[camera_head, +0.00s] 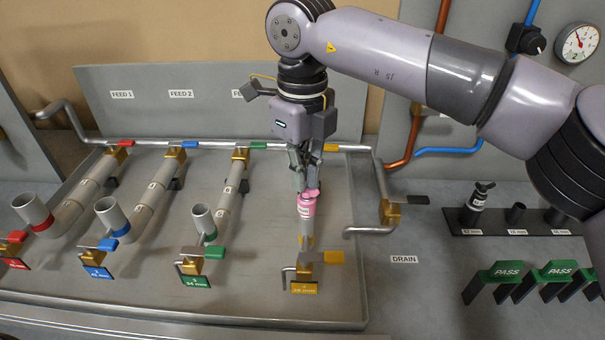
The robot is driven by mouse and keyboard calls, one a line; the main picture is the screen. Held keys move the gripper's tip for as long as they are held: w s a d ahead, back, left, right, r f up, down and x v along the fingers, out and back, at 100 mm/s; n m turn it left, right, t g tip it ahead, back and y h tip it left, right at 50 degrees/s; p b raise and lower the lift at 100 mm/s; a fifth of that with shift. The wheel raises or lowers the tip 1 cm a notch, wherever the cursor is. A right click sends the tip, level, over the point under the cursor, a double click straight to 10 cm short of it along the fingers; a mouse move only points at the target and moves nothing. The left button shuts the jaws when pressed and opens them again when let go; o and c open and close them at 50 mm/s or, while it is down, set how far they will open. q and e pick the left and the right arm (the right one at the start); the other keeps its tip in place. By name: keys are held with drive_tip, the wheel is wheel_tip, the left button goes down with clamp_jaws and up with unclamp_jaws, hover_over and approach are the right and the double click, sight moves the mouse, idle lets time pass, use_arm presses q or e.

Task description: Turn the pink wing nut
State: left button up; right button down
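The pink wing nut (308,206) sits at the upper end of the short upright pipe on the fourth, yellow-marked line. My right gripper (304,186) points straight down over it from above. Its fingertips are close together and overlap the top of the pink wing nut. The fingers partly hide the wing nut, so I cannot tell whether they grip it or only stand beside it. My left gripper is not in view.
Three similar pipe lines with red (42,224), blue (121,229) and green (211,236) bands stand left. A yellow valve handle (333,257) is just below the wing nut. A drain pipe (382,190), a dark fitting rack (500,222) and green PASS gauges (500,272) are right.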

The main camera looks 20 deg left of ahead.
drive_tip(key=shift+w+r, duration=0.1)
drive_tip(key=shift+r, duration=0.15)
drive_tip(key=c, duration=1.8)
unclamp_jaws()
drive_tip(key=shift+f, duration=0.2)
drive_tip(key=shift+r, duration=0.1)
wheel_tip(320, 180, up, 12)
